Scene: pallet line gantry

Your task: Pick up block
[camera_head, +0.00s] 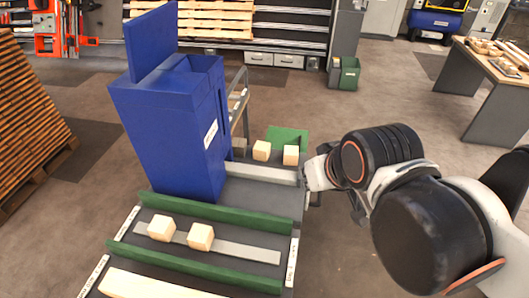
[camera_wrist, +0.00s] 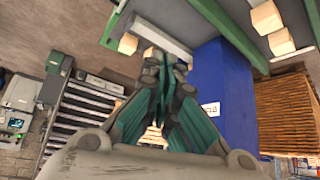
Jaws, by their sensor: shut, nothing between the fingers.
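Two pale wooden blocks lie on the near grey strip between green rails: a left block (camera_head: 161,228) and a right block (camera_head: 200,237). Two more blocks, a left one (camera_head: 261,150) and a right one (camera_head: 291,155), sit farther back by a green plate. My gripper (camera_wrist: 167,72) is shut with nothing between its fingers. In the head view its end is beside the line's right edge, near the back pair, mostly hidden by my arm. In the wrist view, blocks show at upper right (camera_wrist: 266,18) and left of the fingers (camera_wrist: 127,44).
A tall blue machine (camera_head: 175,130) stands over the line, left of the back blocks. Green rails (camera_head: 200,209) border the near strip. A workbench (camera_head: 492,85) is at far right, and stacked wood (camera_head: 30,120) is at left. Open floor lies right of the line.

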